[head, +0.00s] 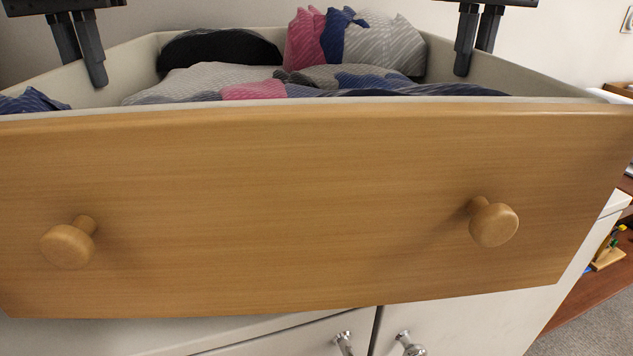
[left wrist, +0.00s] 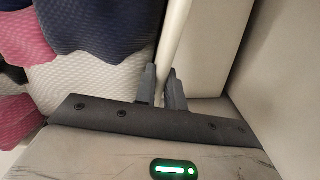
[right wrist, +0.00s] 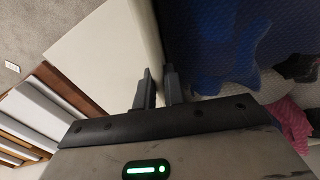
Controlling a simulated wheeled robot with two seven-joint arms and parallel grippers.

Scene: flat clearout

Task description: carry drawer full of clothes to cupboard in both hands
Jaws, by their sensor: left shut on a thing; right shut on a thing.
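The drawer (head: 290,200) has a wooden front with two round knobs and pale side walls. It is full of folded clothes (head: 225,78) in grey, navy, pink and black. My left gripper (head: 85,65) is shut on the drawer's left side wall, with one finger inside and one outside; the left wrist view also shows the fingers (left wrist: 162,88) on the pale wall. My right gripper (head: 475,50) is shut on the right side wall; its fingers (right wrist: 157,88) straddle that wall in the right wrist view. The cupboard (head: 460,320), white with metal-handled doors, is below and behind the drawer front.
At the right is a brown wooden shelf unit (head: 612,260) with small items on it, above a grey carpet (head: 590,325). A pale wall (head: 230,15) stands behind the drawer. A wall socket (right wrist: 12,66) shows in the right wrist view.

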